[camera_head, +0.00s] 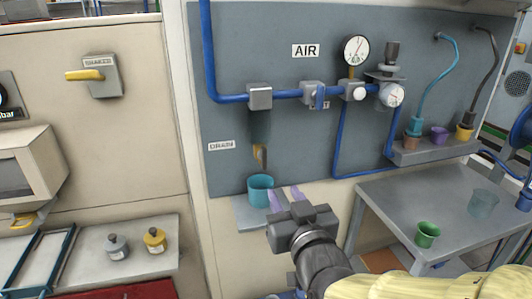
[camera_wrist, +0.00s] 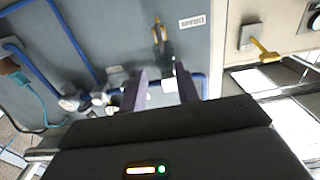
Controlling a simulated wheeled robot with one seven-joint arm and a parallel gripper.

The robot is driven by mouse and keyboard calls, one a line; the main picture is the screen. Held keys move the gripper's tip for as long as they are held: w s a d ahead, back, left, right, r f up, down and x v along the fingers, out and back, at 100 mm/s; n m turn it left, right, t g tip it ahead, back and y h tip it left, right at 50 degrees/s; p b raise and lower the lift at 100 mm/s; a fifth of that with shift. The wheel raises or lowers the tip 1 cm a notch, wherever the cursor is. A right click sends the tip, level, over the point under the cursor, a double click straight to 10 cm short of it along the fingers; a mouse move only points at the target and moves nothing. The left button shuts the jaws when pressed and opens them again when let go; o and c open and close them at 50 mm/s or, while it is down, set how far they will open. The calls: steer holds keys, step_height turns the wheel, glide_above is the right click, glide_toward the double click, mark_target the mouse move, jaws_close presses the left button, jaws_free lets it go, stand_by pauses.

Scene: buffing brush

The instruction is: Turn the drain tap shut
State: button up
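The drain tap (camera_head: 260,156) is a small brass-coloured piece hanging below the dark filter bowl (camera_head: 260,125) on the grey panel, right of the DRAIN label (camera_head: 221,145). Its exact lever position is hard to tell. In the wrist view the tap (camera_wrist: 157,32) shows inverted, beyond my fingertips. My gripper (camera_head: 287,194) is below and right of the tap, with its two purple fingers apart and nothing between them. The fingers also show spread in the wrist view (camera_wrist: 160,72). A teal cup (camera_head: 260,191) stands below the tap, left of my fingers.
The cup stands on a small grey shelf (camera_head: 245,214). Blue air pipes (camera_head: 230,98) and gauges (camera_head: 356,50) run across the panel. A grey table (camera_head: 400,195) with a green cup (camera_head: 427,234) is at right. A yellow-handled shaker switch (camera_head: 103,76) is at left.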

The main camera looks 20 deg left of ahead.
steer(key=p, duration=0.9)
glide_toward(265, 159)
steer(key=p+x, duration=0.1)
steer(key=x, duration=0.8)
steer(key=shift+w+a+p, duration=0.15)
steer(key=shift+w+p, duration=0.1)
steer(key=shift+p, duration=0.15)
steer(key=shift+c, duration=0.4)
jaws_close()
